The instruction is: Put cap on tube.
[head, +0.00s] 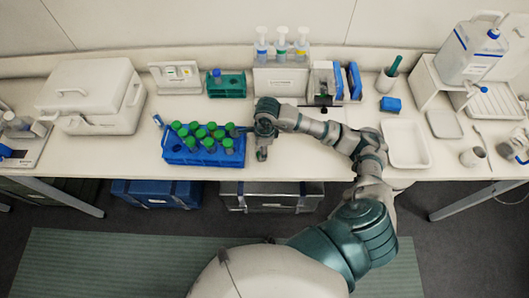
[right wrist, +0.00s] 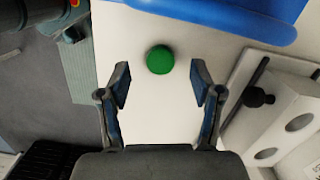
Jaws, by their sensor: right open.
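A round green cap (right wrist: 160,59) lies on the white bench top in the right wrist view, a little beyond the fingertips and centred between them. My right gripper (right wrist: 160,82) is open and empty, with its two fingers spread wider than the cap. In the head view my right gripper (head: 262,153) is just right of the blue rack (head: 200,160). The rack holds several tubes with green caps (head: 210,125); I cannot tell whether one is uncapped. I cannot make out the loose cap in the head view. My left gripper is not in view.
A green rack (head: 226,90) with a blue-capped tube stands behind the blue rack. A white stand with bottles (head: 281,80) is at the back. A white tray (head: 405,145) lies right of my forearm. The bench's front edge is close to the gripper.

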